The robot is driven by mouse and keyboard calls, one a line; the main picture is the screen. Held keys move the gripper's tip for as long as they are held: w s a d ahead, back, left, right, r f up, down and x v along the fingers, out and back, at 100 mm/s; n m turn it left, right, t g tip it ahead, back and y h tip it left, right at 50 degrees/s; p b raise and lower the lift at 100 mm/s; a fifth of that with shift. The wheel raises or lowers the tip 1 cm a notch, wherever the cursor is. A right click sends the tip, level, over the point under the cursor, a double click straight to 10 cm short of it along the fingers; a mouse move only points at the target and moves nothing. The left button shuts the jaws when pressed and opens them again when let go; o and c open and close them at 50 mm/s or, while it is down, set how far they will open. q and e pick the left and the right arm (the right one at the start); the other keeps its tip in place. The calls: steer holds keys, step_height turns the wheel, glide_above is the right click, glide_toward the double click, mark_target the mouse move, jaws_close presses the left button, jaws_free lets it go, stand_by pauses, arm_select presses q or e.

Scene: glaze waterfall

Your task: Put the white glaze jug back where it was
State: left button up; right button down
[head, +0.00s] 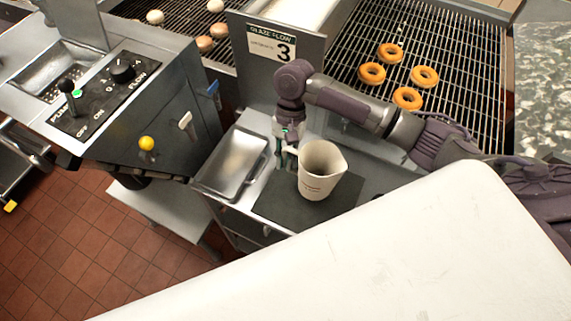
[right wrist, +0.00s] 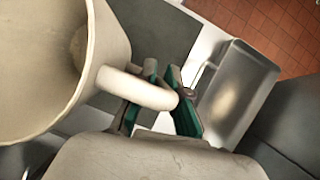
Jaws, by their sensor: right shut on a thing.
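The white glaze jug (head: 322,172) is upright over a dark mat (head: 275,205) on the metal counter. I cannot tell whether its base touches the mat. My right gripper (head: 288,150) is at the jug's handle, on the jug's left side. In the right wrist view, the green-padded fingers (right wrist: 160,110) are shut on the handle of the jug (right wrist: 85,50), with the loop passing between them. The jug's mouth is open to the camera, and the inside looks pale. My left gripper does not show.
A metal tray (head: 234,160) stands just left of the mat. A fryer rack with several doughnuts (head: 408,98) is at the back right. A control box with knobs (head: 110,92) stands at the left.

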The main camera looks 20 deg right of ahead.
step_height(320, 180, down, 4)
steer(key=shift+r, duration=0.25)
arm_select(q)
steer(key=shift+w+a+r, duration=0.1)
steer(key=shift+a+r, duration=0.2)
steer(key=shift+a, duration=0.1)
arm_select(e)
steer(key=shift+f, duration=0.15)
steer(key=c, duration=1.2)
jaws_free()
steer(key=shift+f, duration=0.15)
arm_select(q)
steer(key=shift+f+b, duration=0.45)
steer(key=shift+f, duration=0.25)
arm_select(e)
steer(key=v, duration=1.2)
steer(key=shift+s, duration=0.1)
